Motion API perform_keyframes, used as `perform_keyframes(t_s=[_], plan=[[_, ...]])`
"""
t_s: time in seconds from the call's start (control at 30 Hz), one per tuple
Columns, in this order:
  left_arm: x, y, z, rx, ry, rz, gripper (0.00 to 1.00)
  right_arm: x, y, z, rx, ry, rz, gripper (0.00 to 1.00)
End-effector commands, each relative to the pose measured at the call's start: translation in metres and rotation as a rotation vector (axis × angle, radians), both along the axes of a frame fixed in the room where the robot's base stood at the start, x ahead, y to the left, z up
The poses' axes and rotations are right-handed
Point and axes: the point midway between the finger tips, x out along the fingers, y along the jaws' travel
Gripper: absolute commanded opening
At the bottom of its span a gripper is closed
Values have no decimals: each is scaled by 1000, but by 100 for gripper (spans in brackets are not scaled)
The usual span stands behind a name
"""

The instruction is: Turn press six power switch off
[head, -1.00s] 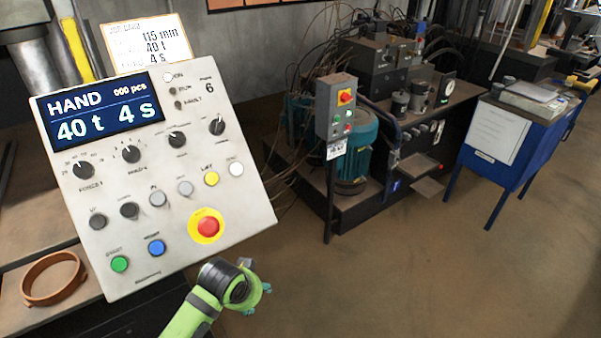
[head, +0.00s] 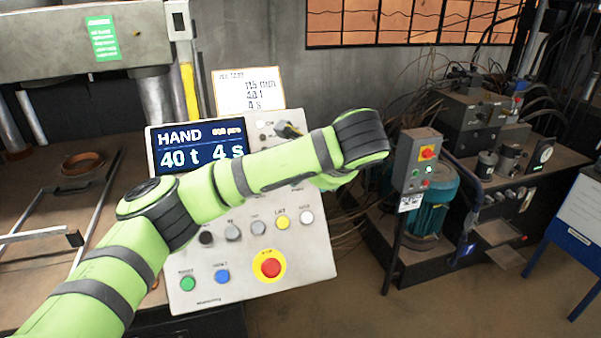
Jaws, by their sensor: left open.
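The control panel of press 6 (head: 322,262) stands tilted at centre left, its screen (head: 198,146) lit with "HAND 40 t 4 s". I cannot tell which switch is the power switch. My right gripper is out of view.
A red stop button (head: 270,267) on yellow sits low on the panel. A paper sign (head: 248,90) stands behind its top edge. A teal motor (head: 432,205) and hydraulic unit fill the right.

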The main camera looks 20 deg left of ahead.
Motion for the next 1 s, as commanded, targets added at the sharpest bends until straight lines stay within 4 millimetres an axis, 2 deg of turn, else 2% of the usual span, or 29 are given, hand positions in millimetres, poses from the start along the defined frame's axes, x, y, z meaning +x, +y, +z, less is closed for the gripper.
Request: perform_keyframes(t_s=[0.03,0.17,0.37,0.43,0.6,0.8,1.0], plan=[[1,5,10,18,-7,12,56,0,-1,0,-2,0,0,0],[4,11,15,34,-9,21,56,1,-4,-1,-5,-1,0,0],[16,20,-3,30,-4,22,56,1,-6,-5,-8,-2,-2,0],[23,28,-3,34,-6,23,56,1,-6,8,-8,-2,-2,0],[37,37,-19,33,-9,22,56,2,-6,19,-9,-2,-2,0],[43,42,-29,33,-10,21,56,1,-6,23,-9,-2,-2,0],[43,42,-30,32,-12,21,56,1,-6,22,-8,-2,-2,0]])
